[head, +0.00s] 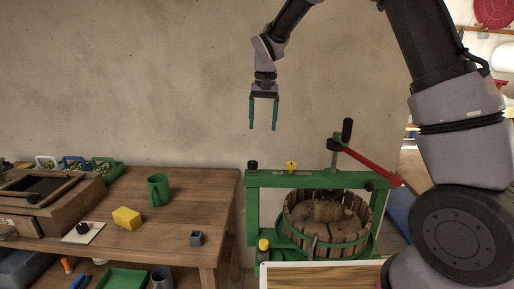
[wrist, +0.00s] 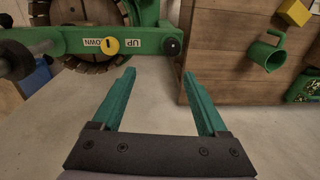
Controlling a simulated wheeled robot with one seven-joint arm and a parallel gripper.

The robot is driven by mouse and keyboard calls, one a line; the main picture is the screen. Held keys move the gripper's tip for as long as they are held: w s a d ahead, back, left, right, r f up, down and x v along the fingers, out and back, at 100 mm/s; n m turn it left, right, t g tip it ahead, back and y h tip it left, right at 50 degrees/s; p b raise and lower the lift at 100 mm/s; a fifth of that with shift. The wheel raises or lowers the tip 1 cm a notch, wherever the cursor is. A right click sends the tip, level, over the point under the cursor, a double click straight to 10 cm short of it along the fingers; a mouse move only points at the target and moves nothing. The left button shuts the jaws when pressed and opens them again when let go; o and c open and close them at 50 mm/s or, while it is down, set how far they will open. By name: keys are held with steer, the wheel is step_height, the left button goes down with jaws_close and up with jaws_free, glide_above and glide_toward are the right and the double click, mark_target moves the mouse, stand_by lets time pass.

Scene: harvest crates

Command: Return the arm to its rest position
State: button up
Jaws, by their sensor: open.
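My gripper (head: 263,126) hangs from my raised arm in front of the plain wall, fingers pointing down. Its two green fingers are apart with nothing between them. In the wrist view my gripper (wrist: 161,80) is also open and empty, with only the bare floor or wall surface behind the fingers. The press frame shows at the top left of the wrist view (wrist: 75,42), apart from the fingers.
The slatted press basket (head: 292,222) and a red-handled lever (head: 365,164) stand at right. The wall area around my gripper is clear.

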steer(key=s+d+r+m+t+y, duration=0.1)
steer(key=s+d+r, duration=0.4)
steer(key=d+r, duration=0.2)
steer(key=s+d+r+m+t+y, duration=0.1)
steer(key=s+d+r+t, duration=0.1)
steer(key=s+d+r, duration=0.45)
steer(key=s+d+r+t, duration=0.1)
steer(key=s+d+t, duration=0.1)
steer(key=s+d, duration=0.3)
steer(key=s+d+r+m+t, duration=0.1)
steer(key=s+d, duration=0.4)
steer(key=s, duration=0.4)
steer(key=shift+s+d+t+h, duration=0.15)
steer(key=shift+s+t+h, duration=0.15)
steer(key=shift+t, duration=0.1)
steer(key=shift+r, duration=0.1)
